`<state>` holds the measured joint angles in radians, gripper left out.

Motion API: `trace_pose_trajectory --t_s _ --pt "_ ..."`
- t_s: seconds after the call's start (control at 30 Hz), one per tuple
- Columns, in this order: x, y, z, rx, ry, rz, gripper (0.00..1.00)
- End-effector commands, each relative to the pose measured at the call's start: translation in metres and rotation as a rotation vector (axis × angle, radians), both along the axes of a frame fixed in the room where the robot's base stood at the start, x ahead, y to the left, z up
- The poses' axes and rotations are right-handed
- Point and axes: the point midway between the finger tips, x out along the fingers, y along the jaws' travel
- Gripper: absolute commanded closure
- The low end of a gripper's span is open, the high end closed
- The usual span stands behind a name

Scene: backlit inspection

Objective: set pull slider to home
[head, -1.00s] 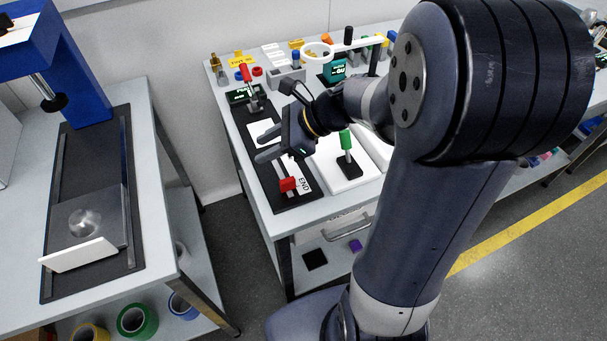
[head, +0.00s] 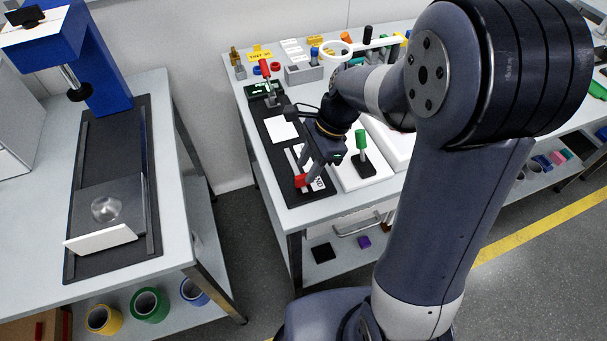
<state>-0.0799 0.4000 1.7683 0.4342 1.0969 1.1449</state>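The pull slider has a red knob (head: 299,181) near the front end of a long black panel (head: 277,153) on the bench. Part of a white label with "END" lettering (head: 319,184) shows beside the knob. My gripper (head: 306,180) points down at the knob, with its fingertips right at it in this view. The fingers partly cover the knob and slot. I cannot tell whether they touch it or how far apart they are. The "HOME" marking is not readable.
A green-handled lever (head: 362,142) on a black base stands just right of my gripper. A red-handled switch (head: 266,70) stands at the panel's far end. A grey block (head: 304,74) and a white ring magnifier (head: 336,51) are behind. A separate bench with a blue press (head: 97,75) is left.

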Motion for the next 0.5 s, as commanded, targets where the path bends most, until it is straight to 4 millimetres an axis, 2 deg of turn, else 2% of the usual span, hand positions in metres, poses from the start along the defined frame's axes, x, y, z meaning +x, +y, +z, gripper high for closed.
trace_pose_trajectory --t_s 0.03,0.2,0.5 --pt "-0.002 0.003 -0.01 -0.001 0.006 0.001 0.65" --pt "-0.004 0.011 -0.029 0.0 0.003 0.0 0.65" --pt "-0.004 0.014 -0.036 0.0 0.0 -0.001 0.65"
